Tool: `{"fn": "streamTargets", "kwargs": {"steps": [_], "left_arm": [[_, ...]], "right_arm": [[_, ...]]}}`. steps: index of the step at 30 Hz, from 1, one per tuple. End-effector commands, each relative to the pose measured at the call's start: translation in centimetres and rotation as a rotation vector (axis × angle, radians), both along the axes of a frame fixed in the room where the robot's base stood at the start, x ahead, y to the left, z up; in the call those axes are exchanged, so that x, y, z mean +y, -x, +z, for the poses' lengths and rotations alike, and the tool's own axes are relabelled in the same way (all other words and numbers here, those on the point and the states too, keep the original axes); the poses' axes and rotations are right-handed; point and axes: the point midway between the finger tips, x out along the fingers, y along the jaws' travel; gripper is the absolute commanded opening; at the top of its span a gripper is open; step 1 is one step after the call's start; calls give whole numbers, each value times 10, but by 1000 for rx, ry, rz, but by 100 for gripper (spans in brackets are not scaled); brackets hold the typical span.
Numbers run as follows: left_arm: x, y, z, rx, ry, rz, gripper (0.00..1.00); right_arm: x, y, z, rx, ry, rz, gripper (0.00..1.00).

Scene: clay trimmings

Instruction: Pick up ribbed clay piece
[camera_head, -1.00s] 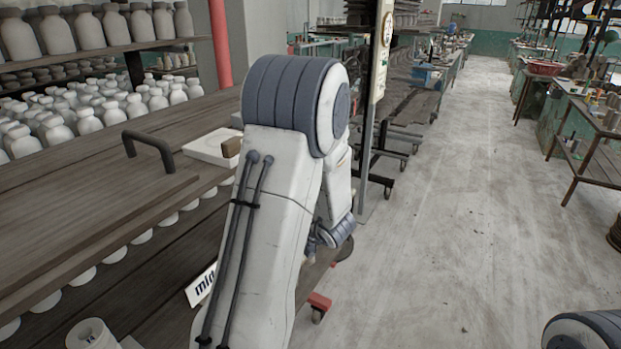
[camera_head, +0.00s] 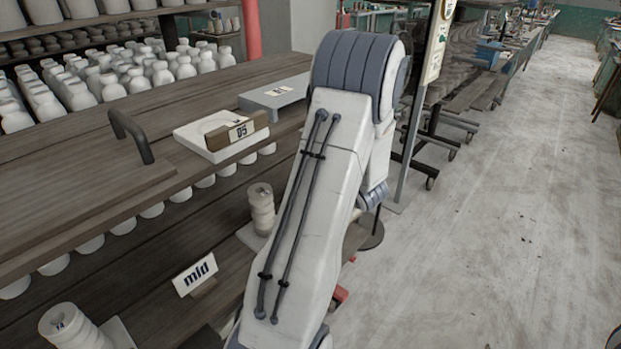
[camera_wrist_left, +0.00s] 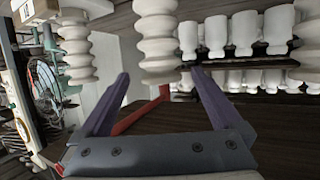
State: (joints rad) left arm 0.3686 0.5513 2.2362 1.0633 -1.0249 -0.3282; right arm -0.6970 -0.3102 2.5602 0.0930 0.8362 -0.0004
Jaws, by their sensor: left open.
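A pale ribbed clay piece (camera_head: 262,208) stands upright on the lower shelf, left of my left arm. A second ribbed piece (camera_head: 70,325) is at the lower left, cut by the picture edge. In the left wrist view, one ribbed piece (camera_wrist_left: 157,42) is just beyond the fingertips, in line with the gap between them, and another (camera_wrist_left: 76,45) is to the left. I cannot tell which matches which. My left gripper (camera_wrist_left: 159,74) is open, with nothing between its fingers; the arm hides it in the head view. My right gripper is out of view.
A "mid" sign (camera_head: 195,273) stands on the lower shelf. On the board above are a white tray (camera_head: 190,132) with an "05" block (camera_head: 240,132), a grey slab (camera_head: 277,94) and a dark handle (camera_head: 130,136). Many white bottles (camera_head: 110,85) stand behind. Open floor (camera_head: 500,230) lies right.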

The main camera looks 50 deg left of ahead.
Motion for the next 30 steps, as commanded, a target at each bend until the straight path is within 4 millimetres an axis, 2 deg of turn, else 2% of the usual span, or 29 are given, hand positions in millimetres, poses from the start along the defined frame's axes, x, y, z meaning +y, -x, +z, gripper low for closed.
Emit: {"fn": "streamTargets", "kwargs": {"steps": [5,9,18,20,21,26,27,30], "left_arm": [[25,-7,-4,2,0,5,100],[40,-12,-12,1,1,3,100],[45,-14,-14,-1,0,1,100],[45,-14,-14,-1,0,1,81],[45,-14,-14,-1,0,1,66],[44,-14,-14,0,0,1,4],[44,-14,-14,0,0,1,0],[45,-15,-12,-3,-3,1,0]], "right_arm": [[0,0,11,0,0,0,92],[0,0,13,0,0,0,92],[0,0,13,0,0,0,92],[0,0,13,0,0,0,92],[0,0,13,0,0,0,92],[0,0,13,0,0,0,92],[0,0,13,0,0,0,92],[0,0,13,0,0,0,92]]}}
